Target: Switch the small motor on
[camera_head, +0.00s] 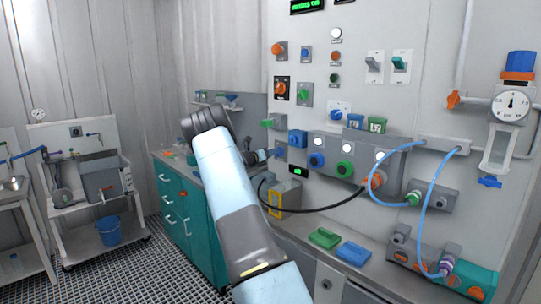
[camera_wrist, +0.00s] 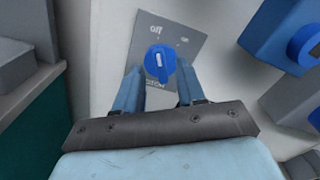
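In the wrist view a round blue knob (camera_wrist: 161,63) sits on a grey plate (camera_wrist: 190,42). The plate has a mark reading like "Off" above the knob, a smaller mark to its upper right and a partly hidden label below. The knob's white pointer line points up, roughly toward the "Off" mark. My gripper (camera_wrist: 160,76) is open, with one blue finger at each side of the knob's lower edge and a visible gap on both sides. I cannot tell how deep the fingers reach. In the head view my gripper (camera_head: 258,156) is small beside a blue knob (camera_head: 281,151) on the wall.
A larger blue control (camera_wrist: 300,40) juts out to the right in the wrist view. In the head view, a grey box with a yellow frame (camera_head: 285,196) stands below on the counter. The wall panel carries several knobs, and a black cable (camera_head: 318,210) runs to the right.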

